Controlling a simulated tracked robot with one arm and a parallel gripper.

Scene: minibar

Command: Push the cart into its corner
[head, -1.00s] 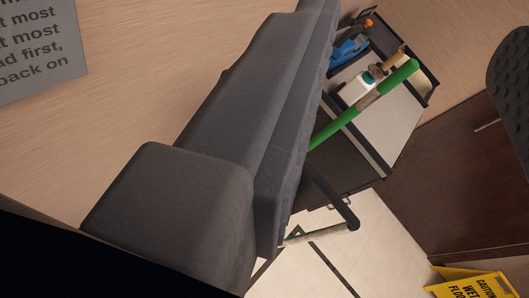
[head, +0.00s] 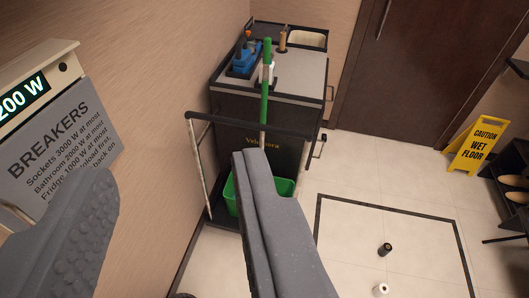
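The dark cart (head: 290,117) stands against the beige walls at the back, near the room corner left of the brown door. A dark push bar (head: 225,118) on pale posts faces me. Its top holds blue bottles (head: 243,60), a brush and a pale bin; a green-handled tool (head: 265,105) stands at its front. A green bucket (head: 283,187) is low on the cart, partly hidden by my finger. My gripper (head: 175,168) is open, with grey fingers wide apart and nothing visible between them. The right fingertip appears just below the bar; I cannot tell whether they touch.
A dark outline (head: 390,209) marks the floor to the right, with a black cylinder (head: 385,249) and white roll (head: 380,290) inside. A yellow wet-floor sign (head: 476,142) and shoe rack (head: 492,172) stand right. A breaker panel (head: 55,135) is close at left. Floor before the door (head: 415,70) is clear.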

